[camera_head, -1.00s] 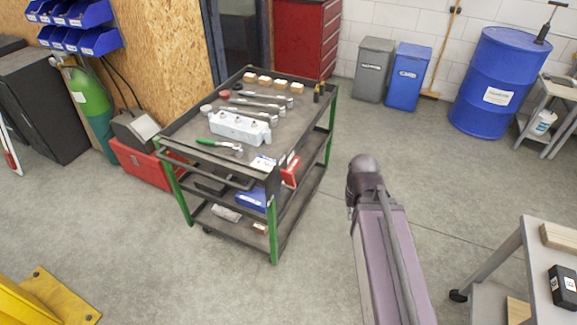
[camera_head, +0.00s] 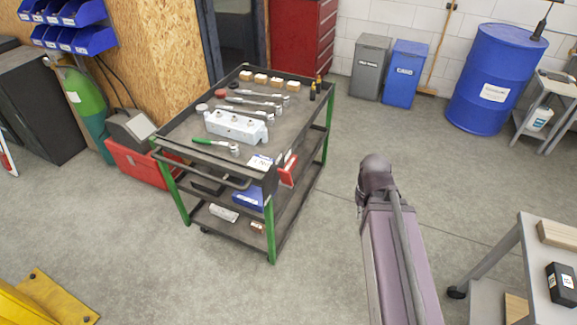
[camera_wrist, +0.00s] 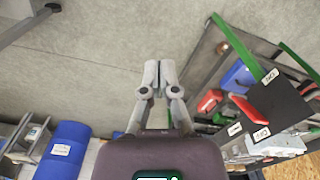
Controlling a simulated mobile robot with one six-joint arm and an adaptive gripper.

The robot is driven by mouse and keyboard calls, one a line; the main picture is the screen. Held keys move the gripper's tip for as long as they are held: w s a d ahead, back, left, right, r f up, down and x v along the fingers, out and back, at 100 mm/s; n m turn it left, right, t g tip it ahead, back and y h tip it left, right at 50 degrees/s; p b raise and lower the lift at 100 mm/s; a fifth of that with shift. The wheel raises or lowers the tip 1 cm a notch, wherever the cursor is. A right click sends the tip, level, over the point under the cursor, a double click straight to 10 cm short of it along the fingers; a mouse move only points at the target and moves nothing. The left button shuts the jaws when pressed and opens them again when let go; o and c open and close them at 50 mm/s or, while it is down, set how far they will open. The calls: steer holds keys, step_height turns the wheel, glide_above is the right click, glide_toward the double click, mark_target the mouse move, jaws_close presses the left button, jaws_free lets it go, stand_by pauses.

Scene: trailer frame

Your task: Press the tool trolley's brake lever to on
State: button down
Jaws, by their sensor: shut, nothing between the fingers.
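The tool trolley (camera_head: 240,185) has green posts and dark shelves and stands left of my arm in the head view. Its red brake lever (camera_head: 288,170) sits at the near right corner, beside a dark plate. In the wrist view the red lever (camera_wrist: 264,97) is at the right, angled against the dark plate (camera_wrist: 288,103), which carries white labels; one seems to read OFF, another ON. Which label the lever points to is unclear. My gripper (camera_wrist: 160,68) is shut and empty over bare floor, left of the trolley and apart from the lever. Its fingers are not clear in the head view.
Sockets, wrenches and a pale block (camera_head: 236,125) lie on the trolley top. A red toolbox (camera_head: 140,163) stands left of it. A work table (camera_head: 510,262) is at the right, a blue drum (camera_head: 492,80) behind. Floor between trolley and table is clear.

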steer(key=w+a+r+m+p, duration=0.2)
steer(key=w+a, duration=0.9)
steer(key=w, duration=0.3)
steer(key=w+a+r+m+p, duration=0.2)
steer(key=w+a, duration=1)
steer(key=w, duration=0.2)
steer(key=shift+w+r+t, duration=0.15)
steer(key=shift+r+t, duration=0.15)
steer(key=shift+t, duration=0.1)
steer(key=shift+a+f, duration=0.1)
steer(key=shift+f, duration=0.15)
steer(key=b, duration=1.1)
glide_above(284, 177)
steer(key=w, duration=0.1)
steer(key=shift+d+f, duration=0.15)
steer(key=shift+f, duration=2.55)
steer(key=shift+d+f, duration=0.1)
steer(key=shift+f, duration=2.6)
